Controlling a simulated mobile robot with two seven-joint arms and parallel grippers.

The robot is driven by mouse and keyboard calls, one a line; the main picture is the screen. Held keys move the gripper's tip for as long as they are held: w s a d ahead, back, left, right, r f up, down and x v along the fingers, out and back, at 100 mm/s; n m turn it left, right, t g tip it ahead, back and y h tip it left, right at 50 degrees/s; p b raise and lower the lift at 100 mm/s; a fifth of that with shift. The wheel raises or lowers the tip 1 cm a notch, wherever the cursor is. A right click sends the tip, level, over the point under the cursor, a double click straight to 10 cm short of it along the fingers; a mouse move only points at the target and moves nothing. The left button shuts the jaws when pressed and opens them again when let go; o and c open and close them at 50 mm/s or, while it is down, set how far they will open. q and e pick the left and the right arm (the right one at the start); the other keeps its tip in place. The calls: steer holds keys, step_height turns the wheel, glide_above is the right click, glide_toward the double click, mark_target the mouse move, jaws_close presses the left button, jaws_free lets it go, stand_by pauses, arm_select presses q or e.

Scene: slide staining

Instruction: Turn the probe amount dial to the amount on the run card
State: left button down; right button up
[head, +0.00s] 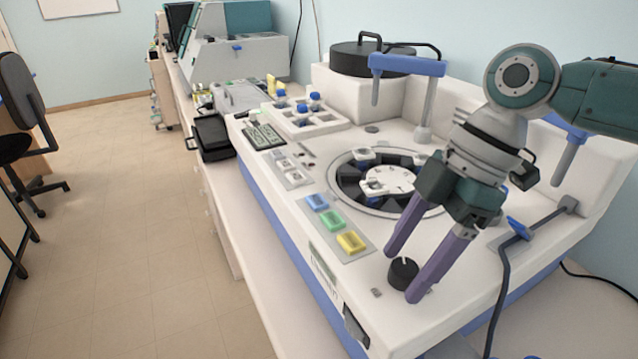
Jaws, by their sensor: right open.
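The black round dial (403,273) sits on the white top of the stainer (330,243), near its front right edge. A pale pointer mark shows on the dial's top. My right gripper (402,276) comes down from the upper right with its two purple fingers apart, one on each side of the dial. I cannot tell whether the fingers touch it. A small display (325,270) on the machine's front face is too small to read. I cannot make out a run card. My left gripper is not in view.
Blue, green and yellow buttons (333,221) lie left of the dial. A carousel (385,182) is set in the top behind. A blue-armed post (424,105) and a blue-handled lever (519,228) stand nearby.

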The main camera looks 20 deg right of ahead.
jaws_close()
stand_by(0.4)
